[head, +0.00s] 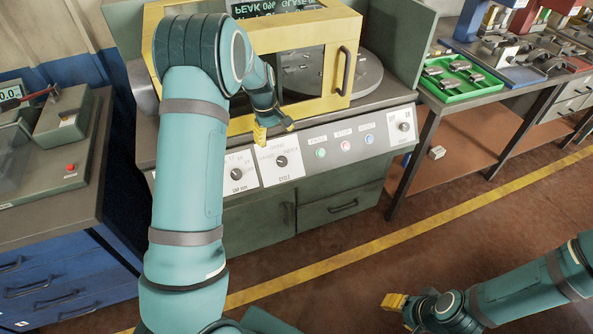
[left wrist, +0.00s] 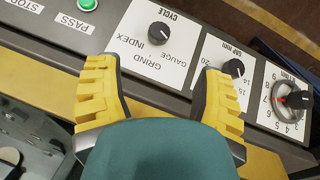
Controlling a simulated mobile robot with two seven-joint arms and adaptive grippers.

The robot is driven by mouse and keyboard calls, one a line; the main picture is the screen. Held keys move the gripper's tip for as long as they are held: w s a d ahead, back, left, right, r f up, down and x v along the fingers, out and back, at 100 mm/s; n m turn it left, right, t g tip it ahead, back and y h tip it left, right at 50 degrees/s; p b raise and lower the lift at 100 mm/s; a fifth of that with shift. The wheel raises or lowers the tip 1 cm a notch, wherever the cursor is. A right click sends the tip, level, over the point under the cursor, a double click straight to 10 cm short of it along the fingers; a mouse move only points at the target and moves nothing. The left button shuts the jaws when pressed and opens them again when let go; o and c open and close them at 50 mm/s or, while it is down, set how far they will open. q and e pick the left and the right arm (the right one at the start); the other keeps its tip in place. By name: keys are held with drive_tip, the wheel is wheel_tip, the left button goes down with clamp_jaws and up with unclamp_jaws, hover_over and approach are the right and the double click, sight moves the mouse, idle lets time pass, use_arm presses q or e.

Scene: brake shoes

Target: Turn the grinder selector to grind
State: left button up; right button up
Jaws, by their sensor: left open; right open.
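The grinder selector (head: 281,161) is a black knob on a white CYCLE plate on the grinder's sloped front panel. It also shows upside down in the left wrist view (left wrist: 158,34), with GRIND, INDEX and GAUGE printed around it. I cannot clearly tell which word it points at. My left gripper (head: 275,130) is just above the panel, over the CYCLE plate. In the left wrist view its yellow fingers (left wrist: 156,72) are spread and empty, with the knob beyond the gap between them, apart from both. My right gripper (head: 393,301) is open at the lower right, over the floor.
A second knob (head: 237,174) on a similar plate sits left of the selector. Green, red and blue buttons (head: 345,146) lie to its right. The yellow grinder guard (head: 349,30) with a dark handle stands behind. A green tray (head: 470,95) is on the right bench.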

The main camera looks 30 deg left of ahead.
sight(282, 161)
use_arm(q)
drive_tip(key=f+b, duration=0.1)
drive_tip(key=f, duration=0.3)
drive_tip(key=w+f+b, duration=0.1)
drive_tip(key=f, duration=0.4)
drive_tip(key=w+d+f+b, duration=0.1)
drive_tip(key=f, duration=0.3)
drive_tip(key=shift+w+f, duration=0.1)
drive_tip(key=shift+f, duration=0.2)
drive_tip(key=c, duration=1.2)
